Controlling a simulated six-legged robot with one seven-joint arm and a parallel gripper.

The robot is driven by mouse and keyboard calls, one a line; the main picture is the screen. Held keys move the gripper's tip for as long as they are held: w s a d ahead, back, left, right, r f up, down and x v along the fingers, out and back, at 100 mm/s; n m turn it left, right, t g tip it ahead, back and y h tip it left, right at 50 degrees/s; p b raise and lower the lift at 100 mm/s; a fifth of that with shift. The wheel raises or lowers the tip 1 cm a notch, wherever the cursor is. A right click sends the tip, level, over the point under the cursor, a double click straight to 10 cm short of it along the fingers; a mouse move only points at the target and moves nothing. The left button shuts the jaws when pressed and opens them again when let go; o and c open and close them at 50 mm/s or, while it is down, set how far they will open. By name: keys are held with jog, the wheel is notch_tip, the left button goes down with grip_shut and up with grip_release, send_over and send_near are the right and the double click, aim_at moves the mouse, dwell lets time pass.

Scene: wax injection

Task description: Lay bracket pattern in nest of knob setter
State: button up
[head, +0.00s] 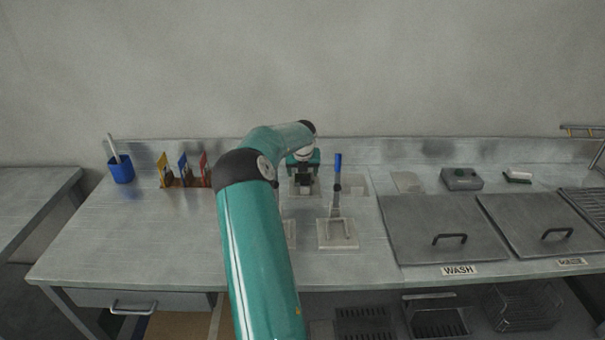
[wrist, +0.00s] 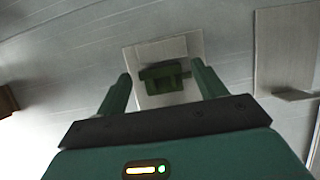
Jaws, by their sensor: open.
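My gripper (head: 303,172) is at the back middle of the bench in the head view, partly hidden by my arm. Its two fingers (wrist: 162,88) are apart in the wrist view. A dark green block-like piece, apparently the bracket pattern (wrist: 165,77), lies on a pale plate (wrist: 190,43) ahead of and between the fingertips. No grip on it shows. I cannot tell whether that plate belongs to the knob setter. A blue-handled upright tool (head: 338,165), possibly the knob setter, stands over a pale square base (head: 338,243) to the right of my arm.
A blue cup (head: 121,170) and yellow, blue and red holders (head: 184,170) stand at the back left. Lidded tanks labelled WASH (head: 440,225) and another (head: 540,219) are at the right, with a grey-green box (head: 461,179) behind. The left bench top is clear.

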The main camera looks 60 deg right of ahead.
jog(key=v, duration=1.2)
jog(key=shift+r, duration=0.15)
jog(key=shift+s+a, duration=0.1)
